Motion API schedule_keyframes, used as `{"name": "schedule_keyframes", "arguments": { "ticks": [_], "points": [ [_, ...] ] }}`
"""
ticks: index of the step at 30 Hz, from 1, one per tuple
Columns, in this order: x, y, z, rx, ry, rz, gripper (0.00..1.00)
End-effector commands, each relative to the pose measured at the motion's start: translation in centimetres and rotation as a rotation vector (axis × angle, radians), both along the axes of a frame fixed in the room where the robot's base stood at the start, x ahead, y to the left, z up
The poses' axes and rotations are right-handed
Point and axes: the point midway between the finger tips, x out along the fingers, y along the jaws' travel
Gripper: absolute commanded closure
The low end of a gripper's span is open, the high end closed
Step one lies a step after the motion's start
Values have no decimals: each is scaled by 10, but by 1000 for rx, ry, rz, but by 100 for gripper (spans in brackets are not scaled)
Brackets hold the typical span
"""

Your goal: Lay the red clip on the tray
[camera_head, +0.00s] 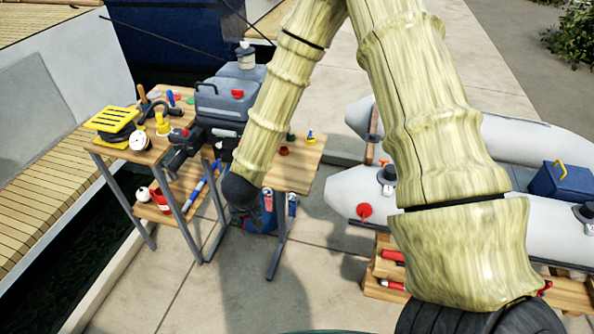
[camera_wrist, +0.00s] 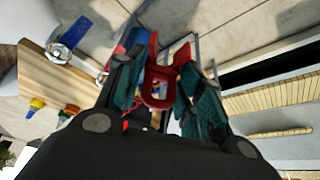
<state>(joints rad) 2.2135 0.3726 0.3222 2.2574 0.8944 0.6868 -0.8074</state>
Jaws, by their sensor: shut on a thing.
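The red clip (camera_wrist: 158,88) shows in the wrist view as a red, loop-shaped piece between the two dark green fingers of my gripper (camera_wrist: 160,95). My gripper is shut on it. In the head view the dark end of my arm (camera_head: 240,190) hangs by the near edge of the work table, and neither the fingers nor the clip can be made out there. I cannot pick out the tray for sure in either view.
The left table (camera_head: 165,150) is crowded with tools, a yellow slatted piece (camera_head: 112,119) and a white round thing (camera_head: 138,140). A grey machine (camera_head: 222,105) stands at its right. The wooden top at right (camera_head: 300,177) holds a few small items. A grey inflatable boat (camera_head: 350,195) lies farther right.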

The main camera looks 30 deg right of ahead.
Motion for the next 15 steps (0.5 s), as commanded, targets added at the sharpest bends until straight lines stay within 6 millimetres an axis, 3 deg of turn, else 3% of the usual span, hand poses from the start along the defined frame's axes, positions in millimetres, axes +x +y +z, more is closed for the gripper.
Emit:
{"name": "schedule_keyframes", "arguments": {
  "ticks": [6,15],
  "points": [
    [12,-41,14,1,-18,-401,81],
    [3,-73,36,14,-3,-840,81]
  ]
}}
